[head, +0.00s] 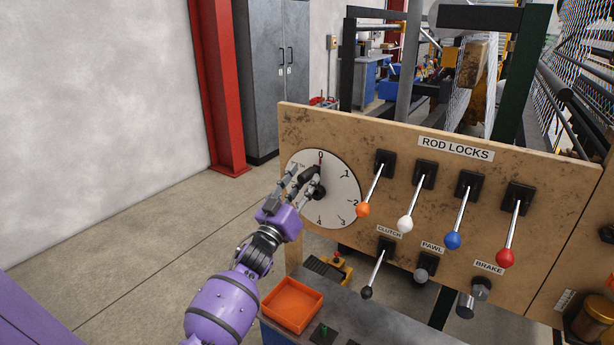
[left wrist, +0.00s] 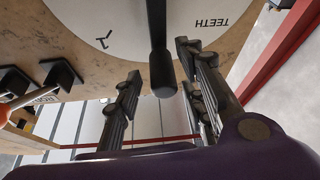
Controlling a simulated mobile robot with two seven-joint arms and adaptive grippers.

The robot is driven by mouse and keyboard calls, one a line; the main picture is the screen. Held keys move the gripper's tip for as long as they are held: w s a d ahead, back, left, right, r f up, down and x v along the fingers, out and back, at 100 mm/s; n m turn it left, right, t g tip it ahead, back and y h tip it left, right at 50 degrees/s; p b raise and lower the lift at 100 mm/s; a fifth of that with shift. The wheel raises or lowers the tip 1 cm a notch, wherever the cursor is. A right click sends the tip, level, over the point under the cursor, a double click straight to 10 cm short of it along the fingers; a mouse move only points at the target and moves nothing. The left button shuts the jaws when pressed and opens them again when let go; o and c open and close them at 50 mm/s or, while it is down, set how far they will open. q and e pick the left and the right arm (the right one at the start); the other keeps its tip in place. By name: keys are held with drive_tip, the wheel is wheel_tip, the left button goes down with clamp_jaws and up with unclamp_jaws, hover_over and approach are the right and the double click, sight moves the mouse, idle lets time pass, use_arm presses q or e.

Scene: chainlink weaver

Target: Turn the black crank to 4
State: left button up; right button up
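The black crank (head: 318,191) is mounted on a round white dial (head: 335,205) marked TEETH, with numbers 0 to 4. Its arm points up, near the 0 at the top. My left gripper (head: 302,178) is at the dial's left side, by the crank handle. In the left wrist view the black handle (left wrist: 162,72) stands between the two fingers of my left gripper (left wrist: 160,92). The fingers are apart, with gaps visible on both sides of the handle. The gripper partly hides the crank in the head view. My right gripper is not in view.
The wooden panel (head: 400,228) carries levers with orange, white, blue and red knobs right of the dial. The clutch lever (head: 375,275), pawl knob (head: 425,268) and brake knob (head: 473,297) are below. An orange tray (head: 291,304) lies underneath. Floor left of the panel is clear.

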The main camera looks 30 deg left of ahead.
use_arm(q)
drive_tip(key=shift+x, duration=1.2)
clamp_jaws()
